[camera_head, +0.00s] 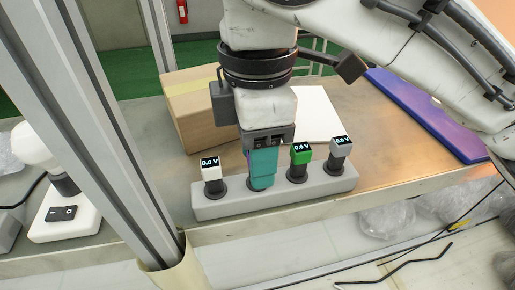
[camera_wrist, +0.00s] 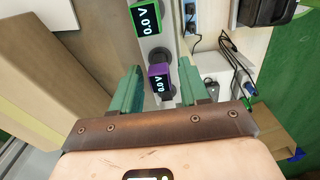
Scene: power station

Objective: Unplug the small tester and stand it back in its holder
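In the head view my gripper (camera_head: 263,180) is low over the strip. A white tester (camera_head: 210,164) stands left of it; a green tester (camera_head: 300,155) and a grey tester (camera_head: 341,149) stand right. I cannot tell which part is the holder.
A cardboard box (camera_head: 190,110) and a white sheet or panel (camera_head: 316,122) lie behind the strip. A blue panel (camera_head: 425,105) is at the right. A white device with a black switch (camera_head: 62,215) stands at the left, behind a metal post (camera_head: 110,130). The table edge is just in front.

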